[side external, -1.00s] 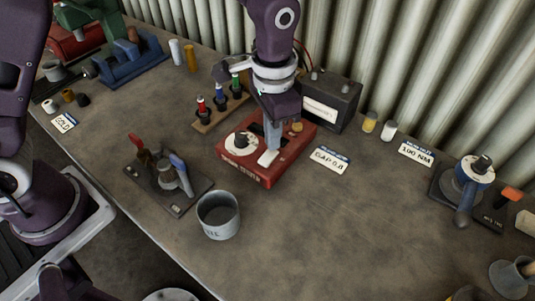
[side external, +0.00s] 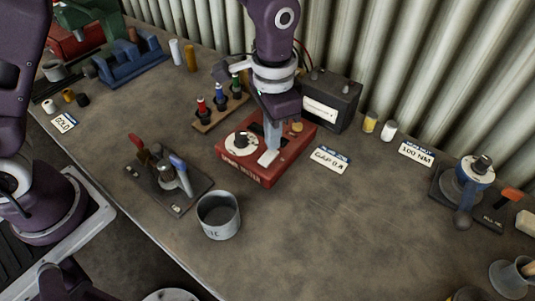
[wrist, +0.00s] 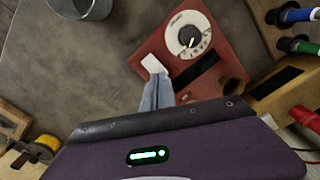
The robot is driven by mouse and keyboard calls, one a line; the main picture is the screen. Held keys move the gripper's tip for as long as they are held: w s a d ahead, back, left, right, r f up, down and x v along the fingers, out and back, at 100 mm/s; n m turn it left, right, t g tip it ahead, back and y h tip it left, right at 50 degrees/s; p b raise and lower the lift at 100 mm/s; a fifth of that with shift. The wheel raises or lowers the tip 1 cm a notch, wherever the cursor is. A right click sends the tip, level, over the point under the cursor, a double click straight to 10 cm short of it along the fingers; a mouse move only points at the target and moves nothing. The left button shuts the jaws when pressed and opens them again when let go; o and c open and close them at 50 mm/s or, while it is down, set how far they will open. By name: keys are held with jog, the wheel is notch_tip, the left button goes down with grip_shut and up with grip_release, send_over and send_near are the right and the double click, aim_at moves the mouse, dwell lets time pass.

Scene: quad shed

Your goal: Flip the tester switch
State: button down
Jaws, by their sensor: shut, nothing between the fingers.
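The red tester (side external: 240,168) sits on the bench, with a white dial (side external: 241,143) on its top left and a brass-coloured knob (side external: 297,126) at its back right. The tester (wrist: 155,41) also shows in the wrist view, with its dial (wrist: 188,36). A white switch paddle (side external: 268,158) lies at the tester's front edge; it shows in the wrist view (wrist: 154,63) right at my fingertips. My gripper (side external: 271,148) is shut and empty, pointing down over the tester with its tips at the paddle. In the wrist view the shut fingers (wrist: 156,80) seem to touch it.
A black battery box (side external: 330,101) stands behind the tester. A rack of coloured-handled tools (side external: 220,112) is to its left. A grey cup (side external: 218,216) and a black tool stand (side external: 165,185) are in front.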

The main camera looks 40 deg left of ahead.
jog(key=shift+f, duration=0.95)
dwell(0.9)
jog(key=shift+r, duration=3.55)
jog(key=s+a+r+n+t, duration=0.2)
jog(key=s+a+r, duration=0.5)
jog(key=a+r, duration=0.25)
jog(key=s+a+r+n+t, duration=0.1)
jog(key=s+a+n+t, duration=0.2)
jog(key=s, duration=1.1)
jog(key=a+n, duration=0.1)
jog(key=a, duration=0.2)
jog(key=shift+a+r+t, duration=0.15)
jog(key=shift+a+t, duration=0.15)
